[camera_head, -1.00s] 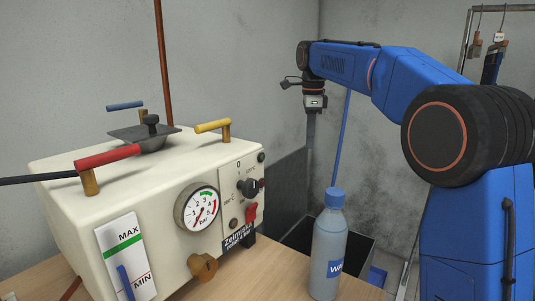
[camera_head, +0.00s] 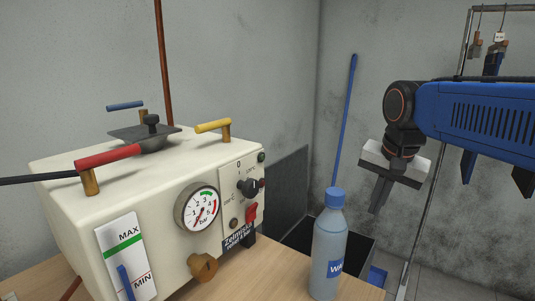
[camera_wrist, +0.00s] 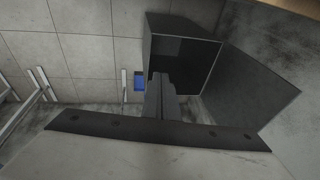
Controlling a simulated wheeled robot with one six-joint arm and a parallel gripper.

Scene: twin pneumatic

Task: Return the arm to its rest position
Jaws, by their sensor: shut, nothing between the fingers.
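My gripper (camera_head: 379,194) hangs at the right in the head view, pointing down and slightly left. Its fingers are shut together with nothing between them. It is in the air to the right of the bottle and apart from everything. My blue arm (camera_head: 480,118) reaches in from the right edge. In the wrist view the shut fingers (camera_wrist: 160,97) point over a dark open bin (camera_wrist: 205,50) on the tiled floor.
A cream machine (camera_head: 150,210) with a gauge (camera_head: 199,207), coloured handles and knobs stands on a wooden table (camera_head: 355,289). A water bottle (camera_head: 328,245) stands at the table's right. A blue pole (camera_head: 344,120) leans on the wall. A metal rack (camera_head: 432,190) stands at the right.

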